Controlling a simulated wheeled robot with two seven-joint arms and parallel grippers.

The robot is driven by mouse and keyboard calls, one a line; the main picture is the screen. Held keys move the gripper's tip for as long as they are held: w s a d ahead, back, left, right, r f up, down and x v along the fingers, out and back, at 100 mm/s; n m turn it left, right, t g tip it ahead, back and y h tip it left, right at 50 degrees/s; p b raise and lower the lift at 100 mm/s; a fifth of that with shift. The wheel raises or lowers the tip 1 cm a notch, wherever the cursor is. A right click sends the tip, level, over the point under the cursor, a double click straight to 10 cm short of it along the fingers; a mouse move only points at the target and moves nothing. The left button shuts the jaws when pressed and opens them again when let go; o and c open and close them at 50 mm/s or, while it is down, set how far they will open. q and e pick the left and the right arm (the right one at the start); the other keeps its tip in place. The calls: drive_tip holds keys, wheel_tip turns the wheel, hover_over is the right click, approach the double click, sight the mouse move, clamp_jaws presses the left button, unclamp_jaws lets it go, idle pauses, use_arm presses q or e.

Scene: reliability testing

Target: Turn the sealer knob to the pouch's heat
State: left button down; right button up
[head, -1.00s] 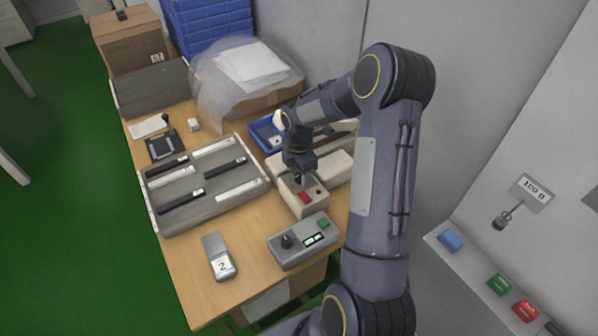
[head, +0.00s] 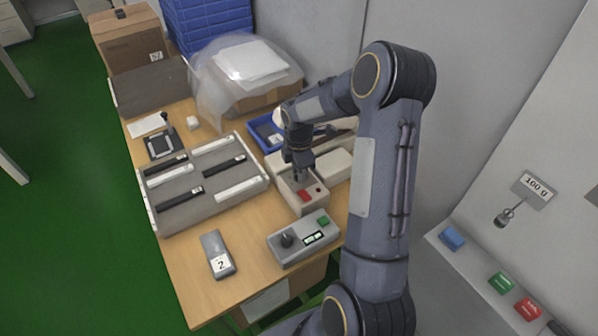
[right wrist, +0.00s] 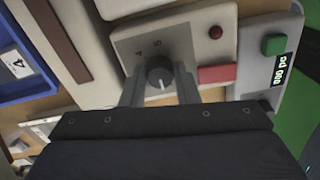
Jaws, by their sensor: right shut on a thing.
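The sealer (head: 311,207) is a pale box with a red button and a small red lamp, and a long pale bar behind it. Its dark round knob (right wrist: 160,72) sits on a grey plate in the right wrist view, where the digits 4 and 5 are legible. A light mark on the knob faces the bottom of that picture. My right gripper (right wrist: 160,85) is shut on the knob, one finger on each side. A dark pouch with a white label (head: 275,138) lies in the blue tray; a white label reading 4 (right wrist: 16,63) shows there. My left gripper is out of view.
The blue tray (right wrist: 38,91) is beside the sealer. A grey control box (head: 303,256) with a knob, display and green button stands in front. A grey rack (head: 165,226) of bars and a device marked 2 (head: 219,254) lie left. Bare table surrounds that device.

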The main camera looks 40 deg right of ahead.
drive_tip(key=m+b, duration=0.1)
drive_tip(key=m, duration=0.3)
drive_tip(key=shift+b, duration=0.4)
drive_tip(key=shift+m+b, duration=0.45)
drive_tip(key=shift+m, duration=1.35)
drive_tip(key=o, duration=1)
drive_tip(key=shift+r, duration=0.15)
wheel_tip(320, 180, up, 8)
drive_tip(key=shift+f+b, duration=0.2)
drive_tip(key=shift+b, duration=0.1)
